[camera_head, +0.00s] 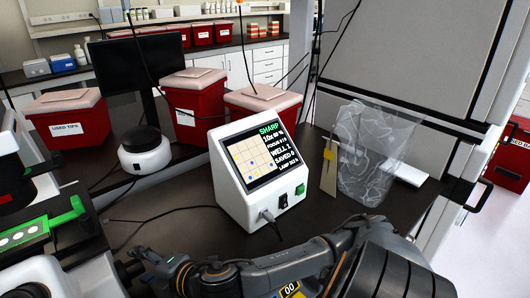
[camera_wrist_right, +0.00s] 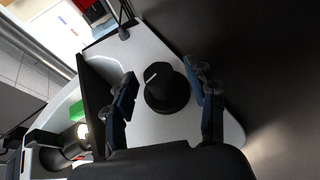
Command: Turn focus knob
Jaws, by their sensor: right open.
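The focus knob (camera_wrist_right: 167,88) is round and black with a white pointer line, on a white housing (camera_wrist_right: 150,50) in the right wrist view. My right gripper (camera_wrist_right: 162,82) is open, with one finger on each side of the knob; I cannot tell whether either finger touches it. In the head view my right gripper (camera_head: 130,268) is at the lower left, beside a white instrument body (camera_head: 85,278), and the knob cannot be made out there. A white display box (camera_head: 240,190) shows a grid with blue dots and the word SHARP. My left gripper is not in view.
Red bins with pale lids (camera_head: 72,118) stand along the back of the dark bench. A white round device with a black top (camera_head: 145,155) stands left of the display box. A clear plastic bag (camera_head: 365,150) is at the right. A green slide holder (camera_head: 40,230) is at the left.

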